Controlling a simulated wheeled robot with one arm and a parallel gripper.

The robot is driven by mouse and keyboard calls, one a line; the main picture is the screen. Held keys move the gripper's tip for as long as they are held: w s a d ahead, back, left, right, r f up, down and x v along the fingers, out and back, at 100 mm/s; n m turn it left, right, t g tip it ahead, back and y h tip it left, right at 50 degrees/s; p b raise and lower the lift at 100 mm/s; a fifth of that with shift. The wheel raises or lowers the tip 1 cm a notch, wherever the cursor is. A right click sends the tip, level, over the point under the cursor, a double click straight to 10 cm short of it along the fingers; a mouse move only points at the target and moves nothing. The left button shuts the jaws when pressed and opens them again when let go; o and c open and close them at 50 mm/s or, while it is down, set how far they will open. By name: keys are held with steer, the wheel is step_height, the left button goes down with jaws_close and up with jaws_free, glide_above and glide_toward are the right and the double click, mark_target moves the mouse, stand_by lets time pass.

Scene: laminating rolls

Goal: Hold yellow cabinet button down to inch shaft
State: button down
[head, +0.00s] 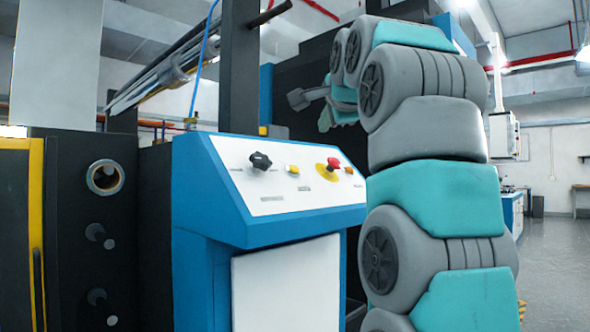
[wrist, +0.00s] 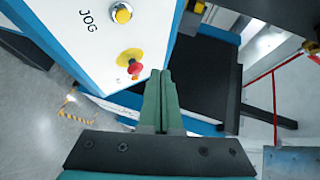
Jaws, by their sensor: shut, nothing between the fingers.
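The yellow button (head: 292,169) sits on the white sloped panel of the blue cabinet (head: 207,195), between a black knob and a red mushroom button. In the wrist view the yellow button (wrist: 121,13) is near the top edge, beside the word JOG. My gripper (wrist: 160,75) is shut and empty, its green fingers together. Its tips appear to the right of the red button and apart from the yellow button. In the head view my gripper (head: 325,118) is above and behind the panel, partly hidden by my arm. Silver rollers (head: 160,72) show at upper left.
A red mushroom button on a yellow base (head: 333,164) and a small orange-red button (head: 349,170) are close to the yellow button. The black knob (head: 260,161) is at its left. A dark machine frame stands behind and left. Open floor lies at right.

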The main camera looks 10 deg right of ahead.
mark_target(294, 170)
steer(key=w+a+f+b, duration=0.1)
steer(key=f, duration=0.1)
steer(key=w+a+f+b, duration=0.1)
steer(key=w, duration=0.1)
steer(key=w+a+f+b, duration=0.1)
steer(key=f, duration=0.1)
steer(key=shift+w+a+f+b, duration=0.1)
steer(key=shift+w+f+b, duration=0.1)
steer(key=shift+f+b, duration=0.15)
steer(key=shift+w+a+f, duration=0.25)
steer(key=shift+w+f, duration=0.05)
steer(key=shift+w, duration=0.05)
steer(key=shift+f, duration=0.1)
stand_by(1.6)
steer(key=shift+w+a+f+b, duration=0.15)
steer(key=shift+w+b, duration=0.1)
steer(key=shift+b, duration=0.1)
